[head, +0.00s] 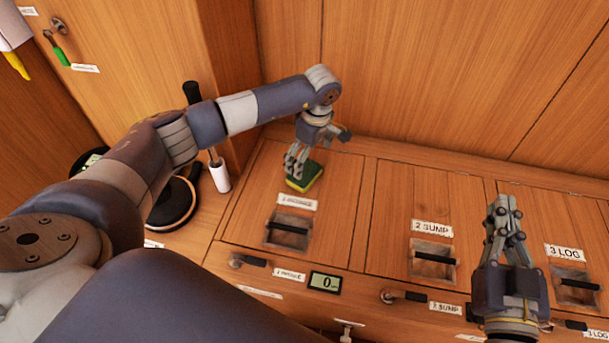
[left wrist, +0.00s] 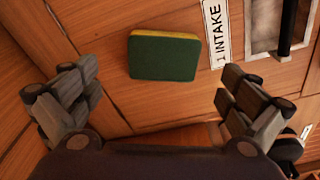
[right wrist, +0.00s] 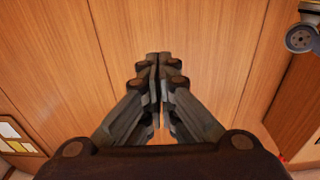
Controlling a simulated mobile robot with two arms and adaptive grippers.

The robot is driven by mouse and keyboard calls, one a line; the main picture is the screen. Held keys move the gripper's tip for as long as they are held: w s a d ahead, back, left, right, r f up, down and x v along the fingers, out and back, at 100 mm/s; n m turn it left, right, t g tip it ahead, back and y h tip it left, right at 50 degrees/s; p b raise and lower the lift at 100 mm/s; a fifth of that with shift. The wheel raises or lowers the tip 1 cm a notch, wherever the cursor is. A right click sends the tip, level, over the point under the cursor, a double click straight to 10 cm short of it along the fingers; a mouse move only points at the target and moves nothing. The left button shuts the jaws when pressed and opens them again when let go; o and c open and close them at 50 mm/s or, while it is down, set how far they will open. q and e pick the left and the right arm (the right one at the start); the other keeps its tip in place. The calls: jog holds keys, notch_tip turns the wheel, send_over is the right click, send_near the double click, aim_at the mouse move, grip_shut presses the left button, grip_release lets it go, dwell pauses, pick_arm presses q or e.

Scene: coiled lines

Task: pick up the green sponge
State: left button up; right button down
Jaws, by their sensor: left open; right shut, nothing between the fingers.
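The green sponge (head: 307,176) with a yellow layer lies on the wooden hatch labelled 1 INTAKE, at its back edge. In the left wrist view the sponge (left wrist: 164,56) lies flat, dark green side up, ahead of the open fingers and roughly between them. My left gripper (head: 293,172) is open and empty, close above the sponge's left side in the head view; contact cannot be told. It also shows in the left wrist view (left wrist: 158,95). My right gripper (head: 502,208) is shut and empty, raised over the right side; it also shows in the right wrist view (right wrist: 159,58).
Recessed hatch handles lie at 1 INTAKE (head: 289,230), 2 SUMP (head: 433,260) and 3 LOG (head: 576,287). A wooden back wall (head: 430,75) rises behind the hatches. A round black object with an orange ring (head: 172,205) and a white cylinder (head: 220,177) stand left of the hatches.

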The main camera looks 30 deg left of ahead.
aim_at(304, 171)
pick_arm(q)
jog(key=shift+a+f, duration=0.1)
jog(key=shift+f, duration=0.4)
jog(key=f, duration=0.1)
jog(key=f+b, duration=0.1)
jog(key=f, duration=0.1)
jog(key=shift+s+a+f+b, duration=0.2)
jog(key=shift+a+f+b, duration=0.15)
jog(key=shift+f+b, duration=0.05)
jog(key=shift+f, duration=0.2)
pick_arm(e)
notch_tip(304, 171, up, 8)
jog(key=s+t+y, duration=0.1)
jog(key=s+t, duration=0.1)
jog(key=t, duration=0.3)
jog(key=shift+s+a+r+y, duration=0.2)
jog(key=shift+s+r+y, duration=0.05)
jog(key=shift+y, duration=0.05)
pick_arm(q)
jog(key=shift+c, duration=0.6)
jog(key=c, duration=0.6)
jog(key=shift+r, duration=0.15)
jog(key=shift+c, duration=0.2)
pick_arm(e)
jog(key=shift+w+f, duration=0.1)
